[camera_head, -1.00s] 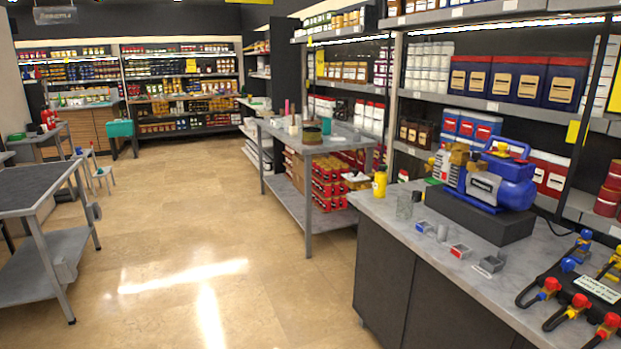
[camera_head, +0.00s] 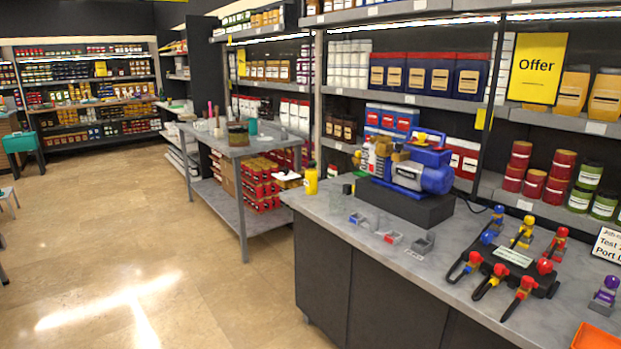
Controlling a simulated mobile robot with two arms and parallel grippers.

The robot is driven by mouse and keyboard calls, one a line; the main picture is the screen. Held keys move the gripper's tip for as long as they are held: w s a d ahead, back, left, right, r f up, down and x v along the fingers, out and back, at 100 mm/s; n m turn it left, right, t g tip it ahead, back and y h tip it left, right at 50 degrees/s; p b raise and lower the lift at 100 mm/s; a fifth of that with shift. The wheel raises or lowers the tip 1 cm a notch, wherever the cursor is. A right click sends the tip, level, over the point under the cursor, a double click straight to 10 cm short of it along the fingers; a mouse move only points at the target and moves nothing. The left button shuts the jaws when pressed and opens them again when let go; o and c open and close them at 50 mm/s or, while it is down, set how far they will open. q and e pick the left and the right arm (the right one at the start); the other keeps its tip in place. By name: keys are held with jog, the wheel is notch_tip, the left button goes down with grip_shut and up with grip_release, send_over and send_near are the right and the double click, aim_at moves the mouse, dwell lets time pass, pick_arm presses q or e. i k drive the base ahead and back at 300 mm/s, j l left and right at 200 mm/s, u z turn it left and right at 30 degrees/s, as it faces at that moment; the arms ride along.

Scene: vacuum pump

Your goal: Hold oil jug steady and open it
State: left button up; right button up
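A yellow bottle with a dark cap (camera_head: 311,178) stands upright at the far left corner of the grey counter; it looks like the oil jug, and its cap is on. A clear glass or beaker (camera_head: 336,194) stands just right of it, with a small dark cap-like item (camera_head: 347,188) close by. A blue vacuum pump (camera_head: 418,170) sits on a black block (camera_head: 405,201) further right. Neither of my grippers shows in the head view, and nothing touches the bottle.
Small trays (camera_head: 392,238) lie along the counter (camera_head: 330,212). A manifold with coloured valves and hoses (camera_head: 510,265), a purple-topped fitting (camera_head: 605,294) and an orange tray (camera_head: 595,337) stand at the right. A grey side table (camera_head: 225,150) stands behind. The floor at left is open.

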aim_at(310, 181)
jog(key=i+j+z, duration=0.2)
jog(key=z, duration=0.15)
jog(key=i+j+z, duration=0.2)
jog(key=z, duration=0.2)
